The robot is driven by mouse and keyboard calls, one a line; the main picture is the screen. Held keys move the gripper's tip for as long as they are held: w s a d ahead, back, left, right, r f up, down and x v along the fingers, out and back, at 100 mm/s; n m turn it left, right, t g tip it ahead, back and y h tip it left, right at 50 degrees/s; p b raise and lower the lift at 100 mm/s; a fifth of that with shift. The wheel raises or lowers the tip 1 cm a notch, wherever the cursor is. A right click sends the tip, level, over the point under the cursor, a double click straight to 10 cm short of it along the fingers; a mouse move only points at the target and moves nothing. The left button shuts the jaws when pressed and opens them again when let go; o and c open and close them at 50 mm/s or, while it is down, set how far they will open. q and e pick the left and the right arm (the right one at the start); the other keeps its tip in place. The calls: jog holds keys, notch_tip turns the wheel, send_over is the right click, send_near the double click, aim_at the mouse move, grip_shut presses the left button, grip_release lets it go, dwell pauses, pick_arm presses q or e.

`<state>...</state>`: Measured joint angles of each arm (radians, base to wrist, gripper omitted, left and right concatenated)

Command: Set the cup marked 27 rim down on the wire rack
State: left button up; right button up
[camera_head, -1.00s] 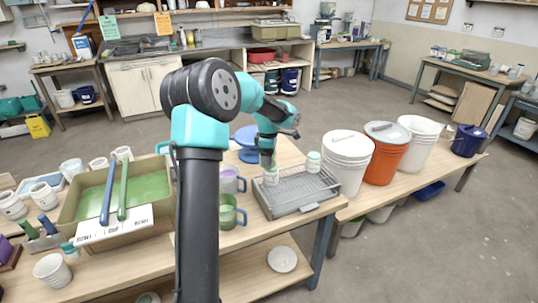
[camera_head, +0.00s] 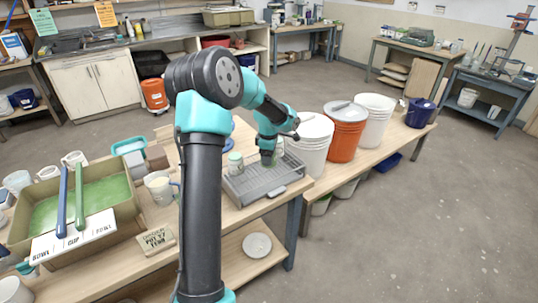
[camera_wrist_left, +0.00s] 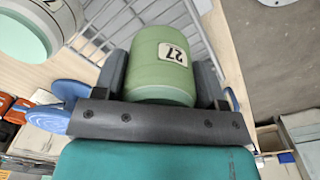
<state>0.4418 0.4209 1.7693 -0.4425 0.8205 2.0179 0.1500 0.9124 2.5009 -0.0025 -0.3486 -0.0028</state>
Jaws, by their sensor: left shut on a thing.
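The cup marked 27 (camera_wrist_left: 163,78) is pale green, with its number upside down in the left wrist view. My left gripper (camera_wrist_left: 172,92) is shut on it, one finger on each side. In the head view the left gripper (camera_head: 268,151) is over the right part of the wire rack (camera_head: 262,187), and the cup's green side (camera_head: 267,159) shows below it. I cannot tell whether the cup touches the rack, and its rim is not clear. My right gripper is out of view.
White and orange buckets (camera_head: 345,135) stand close at the right. A glaze tub (camera_head: 85,200) sits at the left. The rack's front is clear.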

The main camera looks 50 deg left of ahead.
pick_arm(q)
jog(key=shift+f, duration=0.1)
jog(key=shift+f, duration=1.9)
jog(key=shift+f, duration=0.5)
jog(key=o, duration=1.2)
jog(key=shift+r, duration=0.1)
notch_tip(320, 180, up, 17)
jog(key=shift+s+d+r, duration=0.15)
